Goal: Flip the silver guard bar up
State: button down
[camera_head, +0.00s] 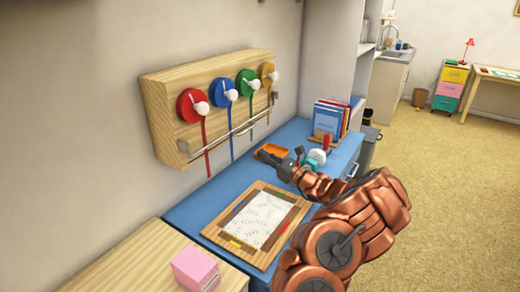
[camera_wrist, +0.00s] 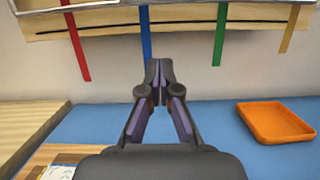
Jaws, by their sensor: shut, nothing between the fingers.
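The silver guard bar (camera_head: 228,134) is a thin rod running along the lower front of the wooden wall board (camera_head: 160,115). It lies low, crossing in front of the hanging coloured straps. In the wrist view a strip of the bar (camera_wrist: 60,9) shows at the top edge. In the head view my gripper (camera_head: 267,157) is over the blue table, below and apart from the bar.
Red (camera_head: 188,104), blue (camera_head: 221,87), green (camera_head: 245,80) and yellow (camera_head: 267,72) discs with white knobs sit on the board. An orange tray (camera_wrist: 275,122) lies right of my gripper. A framed paper (camera_head: 257,222), books (camera_head: 330,118) and a pink block (camera_head: 195,268) are nearby.

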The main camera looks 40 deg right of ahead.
jog(key=p+x, duration=0.2)
jog(key=x, duration=0.7)
jog(key=shift+s+d+r+p, duration=0.2)
jog(key=shift+s+r+p, duration=0.15)
jog(key=shift+s+r, duration=0.4)
jog(key=shift+s+d+r+p, duration=0.25)
jog(key=shift+s+r, duration=0.2)
jog(key=shift+r, duration=0.5)
jog(key=shift+a+r, duration=0.1)
